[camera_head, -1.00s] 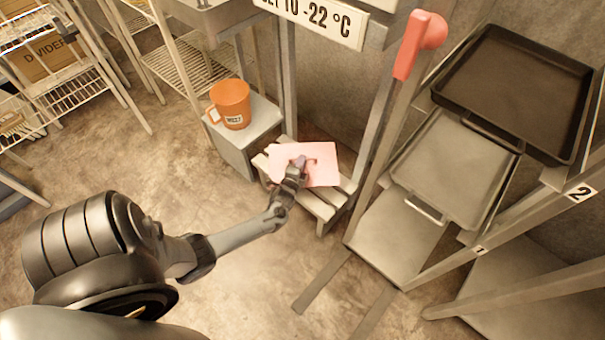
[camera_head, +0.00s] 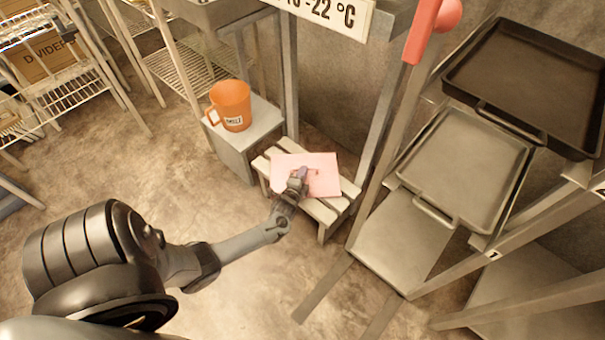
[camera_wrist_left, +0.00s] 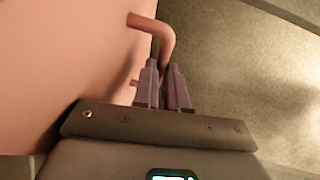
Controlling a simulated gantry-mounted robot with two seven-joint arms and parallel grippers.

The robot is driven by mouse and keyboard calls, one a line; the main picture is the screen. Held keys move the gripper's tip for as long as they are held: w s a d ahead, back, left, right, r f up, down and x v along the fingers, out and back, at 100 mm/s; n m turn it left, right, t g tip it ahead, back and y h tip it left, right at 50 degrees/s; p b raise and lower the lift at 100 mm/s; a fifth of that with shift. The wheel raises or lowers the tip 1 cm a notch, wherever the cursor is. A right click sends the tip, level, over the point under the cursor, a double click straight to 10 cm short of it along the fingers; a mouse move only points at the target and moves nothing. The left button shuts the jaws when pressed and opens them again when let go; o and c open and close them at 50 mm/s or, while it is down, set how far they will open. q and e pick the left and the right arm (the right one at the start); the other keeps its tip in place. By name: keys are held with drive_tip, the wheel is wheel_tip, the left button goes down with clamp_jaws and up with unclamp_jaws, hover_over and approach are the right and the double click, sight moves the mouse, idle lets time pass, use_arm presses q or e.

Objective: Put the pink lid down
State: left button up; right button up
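The pink lid (camera_head: 321,164) is a flat, pale pink plate over the slatted stool (camera_head: 333,207) in the head view. It looks roughly level; I cannot tell whether it touches the slats. In the left wrist view the lid (camera_wrist_left: 65,60) fills the left side, with its bent pink handle (camera_wrist_left: 150,24) sticking out. My left gripper (camera_head: 303,173) is at the lid's handle. In the wrist view its two fingers (camera_wrist_left: 164,75) are close together around the handle bar. My right gripper is not in view.
An orange mug (camera_head: 232,104) stands on a grey block (camera_head: 255,131) left of the stool. A rack with a dark tray (camera_head: 530,80) and a grey tray (camera_head: 462,165) stands to the right. A post with a red handle (camera_head: 421,32) rises between. Wire shelves (camera_head: 65,85) are at left.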

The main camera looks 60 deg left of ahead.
use_arm(q)
drive_tip(key=o, duration=0.5)
drive_tip(key=shift+c, duration=0.2)
